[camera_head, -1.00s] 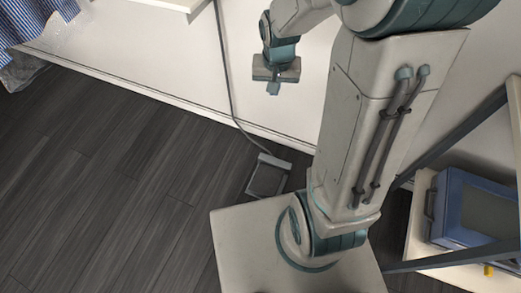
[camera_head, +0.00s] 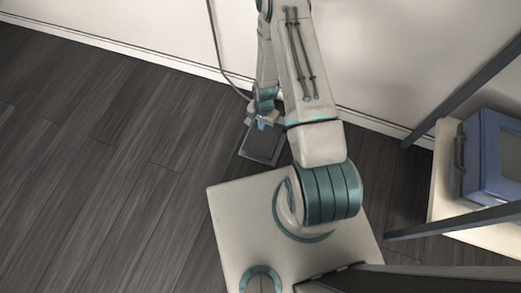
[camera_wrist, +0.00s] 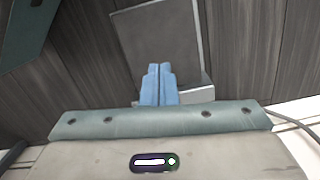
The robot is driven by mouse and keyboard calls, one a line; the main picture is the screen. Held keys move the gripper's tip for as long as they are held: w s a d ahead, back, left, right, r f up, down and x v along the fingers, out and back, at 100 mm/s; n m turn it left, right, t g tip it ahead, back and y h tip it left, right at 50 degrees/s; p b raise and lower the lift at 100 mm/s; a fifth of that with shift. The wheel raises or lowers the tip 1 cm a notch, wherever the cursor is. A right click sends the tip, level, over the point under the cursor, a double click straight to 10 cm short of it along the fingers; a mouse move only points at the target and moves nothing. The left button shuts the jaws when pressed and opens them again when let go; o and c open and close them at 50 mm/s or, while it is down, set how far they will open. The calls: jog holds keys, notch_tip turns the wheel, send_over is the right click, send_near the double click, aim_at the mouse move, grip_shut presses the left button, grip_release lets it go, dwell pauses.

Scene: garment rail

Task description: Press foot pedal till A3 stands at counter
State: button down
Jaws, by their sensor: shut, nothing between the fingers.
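The foot pedal (camera_head: 262,146) is a flat dark grey plate with a paler edge on the floor, just left of my base's far edge. In the head view my gripper (camera_head: 262,126) is low over the pedal's wall-side end and covers part of it. The pedal plate (camera_wrist: 172,38) also fills the upper middle of the wrist view. The blue fingertips (camera_wrist: 159,68) are together and empty there, pointing at the plate. I cannot tell whether they touch it or whether it is pressed down. Neither A3 nor the counter is in view.
A dark cable (camera_head: 219,60) runs down the white wall to the pedal. Dark plank floor (camera_head: 90,170) lies clear to the left. At right, a blue case (camera_head: 494,155) rests on a pale shelf (camera_head: 440,190) with dark frame bars.

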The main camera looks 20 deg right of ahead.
aim_at(261, 145)
jog(key=f, duration=0.2)
jog(key=s+f, duration=0.1)
jog(key=f, duration=0.1)
jog(key=shift+s+a, duration=0.1)
jog(key=shift+b, duration=0.3)
jog(key=shift+s+a+f+b, duration=0.15)
jog(key=shift+f+b, duration=1.05)
jog(key=shift+f, duration=0.5)
jog(key=shift+s+a+f+b, duration=0.1)
jog(key=shift+a+f+b, duration=0.05)
jog(key=shift+f+b, duration=1.3)
jog(key=shift+f+p, duration=0.25)
jog(key=shift+p, duration=0.05)
jog(key=shift+f, duration=0.1)
